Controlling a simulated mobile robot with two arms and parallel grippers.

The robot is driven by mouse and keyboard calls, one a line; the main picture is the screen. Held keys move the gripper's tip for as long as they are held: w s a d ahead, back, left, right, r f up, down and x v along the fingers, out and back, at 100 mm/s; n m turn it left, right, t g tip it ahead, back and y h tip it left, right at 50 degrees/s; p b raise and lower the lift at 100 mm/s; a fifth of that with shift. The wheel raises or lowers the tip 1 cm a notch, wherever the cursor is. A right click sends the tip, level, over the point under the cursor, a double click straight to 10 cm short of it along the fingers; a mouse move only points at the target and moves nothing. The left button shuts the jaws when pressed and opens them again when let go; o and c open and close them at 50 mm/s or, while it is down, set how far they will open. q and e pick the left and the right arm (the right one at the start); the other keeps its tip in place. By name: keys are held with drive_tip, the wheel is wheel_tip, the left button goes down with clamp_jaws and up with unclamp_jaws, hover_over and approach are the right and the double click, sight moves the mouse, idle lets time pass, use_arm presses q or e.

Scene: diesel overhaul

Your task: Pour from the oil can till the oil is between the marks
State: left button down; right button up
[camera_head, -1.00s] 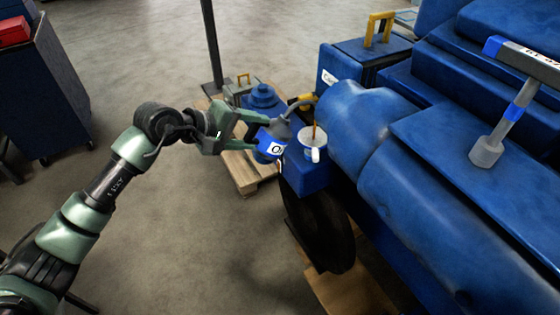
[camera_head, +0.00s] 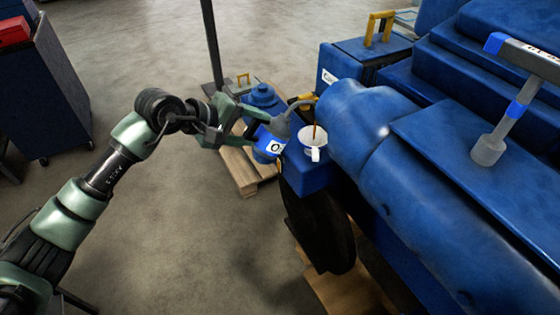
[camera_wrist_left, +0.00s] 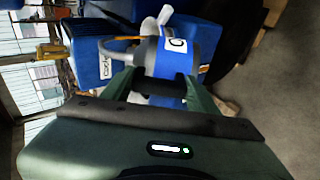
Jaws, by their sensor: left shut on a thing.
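The oil can (camera_head: 273,143) is blue with a white label and a grey top with a curved spout. My left gripper (camera_head: 256,128) is shut around it, and the can is tilted beside the engine. The left wrist view also shows the can (camera_wrist_left: 178,62) between my fingers (camera_wrist_left: 165,88). A thin brown stream (camera_head: 314,128) runs down from the spout end into the cup. The oil level and any marks are too small to tell. My right gripper is out of view.
The large blue engine (camera_head: 400,170) fills the right side, with a grey and blue T-shaped tool (camera_head: 512,105) on it. A wooden pallet (camera_head: 243,170) lies on the floor behind the can. A dark cabinet (camera_head: 45,95) stands at the left.

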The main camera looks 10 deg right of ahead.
use_arm(q)
drive_tip(key=shift+r, duration=0.1)
idle(0.3)
drive_tip(key=shift+r, duration=0.15)
drive_tip(key=shift+w+d+r+g+y+b, duration=0.1)
drive_tip(key=shift+d+r+g+y+b, duration=0.15)
drive_tip(key=shift+r+y+b, duration=0.35)
idle(1.9)
drive_tip(key=shift+d+y, duration=0.1)
drive_tip(key=shift+y, duration=0.2)
drive_tip(key=shift+r, duration=0.1)
idle(0.3)
drive_tip(key=shift+r+g, duration=0.1)
drive_tip(key=shift+g, duration=0.15)
drive_tip(key=shift+w+d+r+y, duration=0.1)
drive_tip(key=shift+d+r+y, duration=0.05)
drive_tip(key=shift+y, duration=0.25)
idle(0.6)
drive_tip(key=shift+d+r, duration=0.1)
drive_tip(key=shift+r, duration=0.05)
